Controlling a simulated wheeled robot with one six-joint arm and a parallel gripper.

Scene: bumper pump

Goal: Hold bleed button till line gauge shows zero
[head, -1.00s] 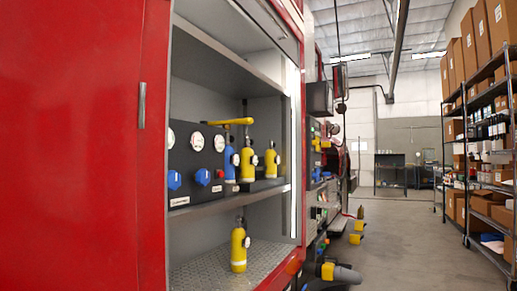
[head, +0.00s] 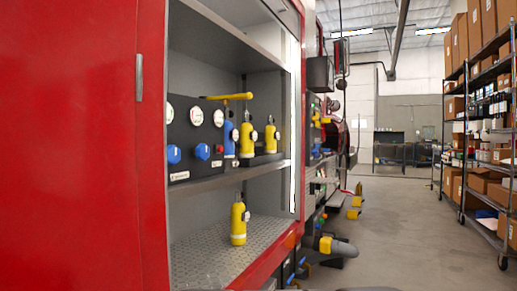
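A dark panel inside the red cabinet carries white round gauges: a left one (head: 168,113), a middle one (head: 197,116) and a right one (head: 218,118). Their needles and labels are too small to read, so I cannot tell which is the line gauge. Below them are two blue knobs, left (head: 173,154) and right (head: 202,151). A small red button (head: 219,148) sits right of the knobs, perhaps the bleed button; its label is not readable. My gripper is not in view, and nothing is seen touching the button.
Blue and yellow cylinders (head: 247,139) stand right of the panel; another yellow one (head: 238,224) stands on the lower deck. The red cabinet wall (head: 75,150) borders the left. The floor (head: 400,230) toward the racks is open.

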